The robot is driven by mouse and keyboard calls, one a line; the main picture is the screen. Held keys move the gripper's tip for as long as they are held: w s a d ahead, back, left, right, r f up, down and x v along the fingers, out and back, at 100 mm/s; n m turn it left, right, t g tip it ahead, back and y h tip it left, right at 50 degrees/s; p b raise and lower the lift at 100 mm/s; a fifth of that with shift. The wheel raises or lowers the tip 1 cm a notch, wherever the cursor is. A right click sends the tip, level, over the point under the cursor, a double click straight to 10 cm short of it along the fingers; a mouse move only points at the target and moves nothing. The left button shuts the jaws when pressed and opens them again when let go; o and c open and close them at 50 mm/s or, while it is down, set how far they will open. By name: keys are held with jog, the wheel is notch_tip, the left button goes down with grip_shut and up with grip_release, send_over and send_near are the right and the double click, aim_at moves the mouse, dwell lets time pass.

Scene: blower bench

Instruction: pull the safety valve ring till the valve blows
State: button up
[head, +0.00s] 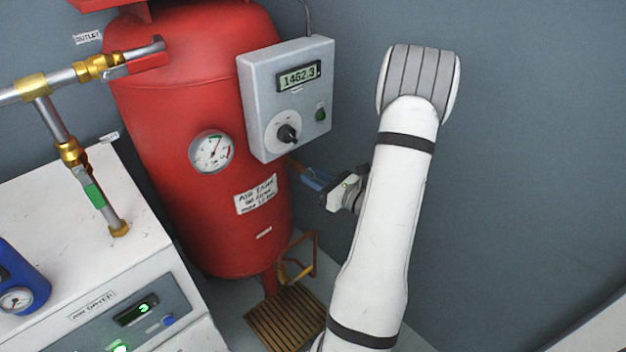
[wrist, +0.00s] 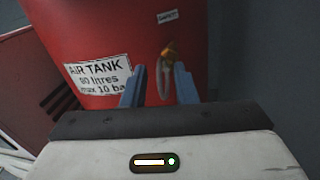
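The safety valve is a small brass fitting (wrist: 171,50) on the side of the red air tank (head: 190,100), below a small tag that seems to read "SAFETY" (wrist: 167,16). Its pull ring (wrist: 164,82) hangs below the brass in the wrist view. My gripper (wrist: 159,70) has its two blue fingers apart, one on each side of the ring, with the ring nearer the right finger. Whether a finger touches the ring I cannot tell. In the head view my gripper (head: 310,178) is at the tank's right side, close to the brass valve (head: 294,164); the ring is not clear there.
A grey control box (head: 255,95) with a display reading about 1462.3 is just above my gripper. A pressure gauge (head: 211,151) is on the tank's front. The air dryer (head: 90,230) stands at left. A wooden slatted grate (head: 285,318) lies below. The wall is behind.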

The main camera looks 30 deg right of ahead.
grip_shut()
jog(key=shift+a, duration=0.1)
dwell(0.4)
jog(key=shift+s, duration=0.35)
jog(key=shift+c, duration=0.7)
grip_release()
jog(key=shift+o, duration=0.7)
jog(key=shift+s+p, duration=0.1)
jog(key=shift+p, duration=0.2)
